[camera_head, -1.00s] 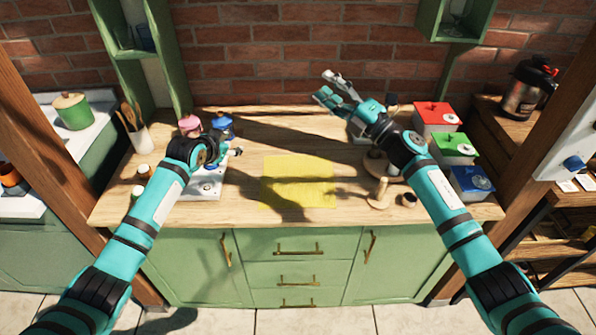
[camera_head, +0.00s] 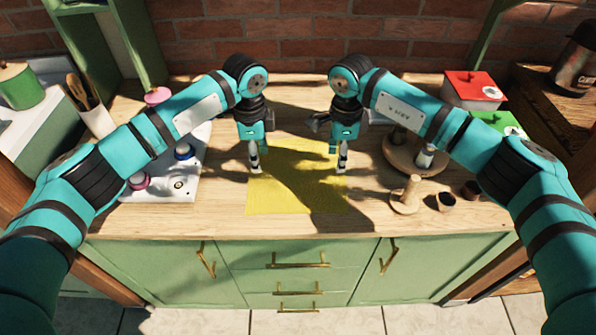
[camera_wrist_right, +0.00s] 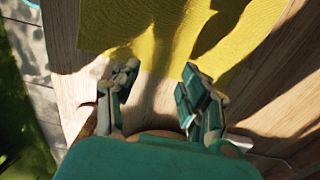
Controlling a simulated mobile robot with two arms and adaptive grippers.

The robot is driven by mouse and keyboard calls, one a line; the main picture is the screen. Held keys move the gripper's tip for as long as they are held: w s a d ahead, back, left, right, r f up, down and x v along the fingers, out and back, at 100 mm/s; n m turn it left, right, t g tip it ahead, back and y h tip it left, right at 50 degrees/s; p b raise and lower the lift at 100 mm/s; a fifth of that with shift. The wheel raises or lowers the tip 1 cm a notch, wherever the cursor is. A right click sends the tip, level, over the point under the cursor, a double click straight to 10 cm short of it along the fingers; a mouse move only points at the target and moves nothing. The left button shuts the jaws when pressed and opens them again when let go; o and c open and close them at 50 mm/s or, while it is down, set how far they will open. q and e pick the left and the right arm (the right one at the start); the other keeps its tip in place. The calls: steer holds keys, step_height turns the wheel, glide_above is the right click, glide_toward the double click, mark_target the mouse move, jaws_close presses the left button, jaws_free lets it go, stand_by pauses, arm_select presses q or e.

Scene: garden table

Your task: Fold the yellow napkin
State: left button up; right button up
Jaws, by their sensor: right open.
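The yellow napkin (camera_head: 290,196) lies flat and spread out on the wooden worktop, with arm shadows across it. My left gripper (camera_head: 255,164) points down at the napkin's left edge; its fingers overlap from this angle, so its opening does not show. My right gripper (camera_head: 342,164) points down at the napkin's right edge. In the right wrist view, the right fingers (camera_wrist_right: 158,82) are apart with nothing between them, and the napkin (camera_wrist_right: 165,30) lies just beyond their tips. Whether either gripper touches the cloth is not clear.
A white tray (camera_head: 168,190) with colored-lid items stands to the left. A round wooden stand (camera_head: 388,150), a wooden post holder (camera_head: 404,203) and small cups (camera_head: 446,201) stand to the right. A red box (camera_head: 473,88) and a green box (camera_head: 496,122) are farther right. The worktop before the napkin is clear.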

mark_target(336, 174)
arm_select(q)
steer(key=shift+w+f, duration=0.1)
steer(key=shift+f, duration=2)
arm_select(e)
steer(key=shift+w+f, duration=0.1)
steer(key=shift+f, duration=2)
arm_select(q)
steer(key=shift+f, duration=0.15)
arm_select(e)
steer(key=shift+f, duration=0.15)
arm_select(q)
steer(key=c, duration=0.3)
arm_select(e)
steer(key=c, duration=0.3)
arm_select(q)
jaws_close()
arm_select(e)
steer(key=shift+f, duration=0.1)
jaws_close()
arm_select(q)
steer(key=shift+f, duration=0.1)
